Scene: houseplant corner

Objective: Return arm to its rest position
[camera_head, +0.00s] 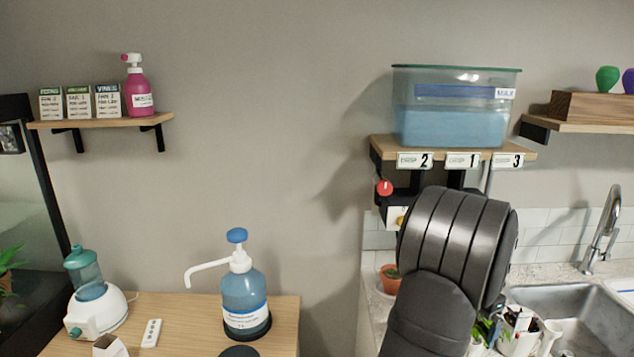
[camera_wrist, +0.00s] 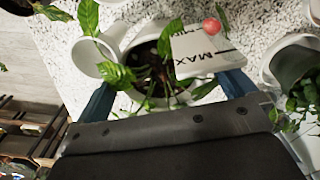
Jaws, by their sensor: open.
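My dark grey arm (camera_head: 455,245) rises in front of the counter at the right in the head view; its gripper is hidden there. In the wrist view my gripper (camera_wrist: 168,88) is open, with its blue fingers wide apart. A white pot (camera_wrist: 150,104) with a leafy green plant (camera_wrist: 150,70) shows beyond and between the fingers. A white tag (camera_wrist: 205,52) marked MAX with a red round top stands at that pot. I cannot tell whether the fingers touch the pot.
More potted plants stand close by, one at the right (camera_wrist: 295,75). In the head view, a shelf (camera_head: 377,150) with a blue-filled tank (camera_head: 450,125) is above my arm. A sink (camera_head: 590,315) lies right; a pump bottle (camera_head: 243,295) stands on the wooden table left.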

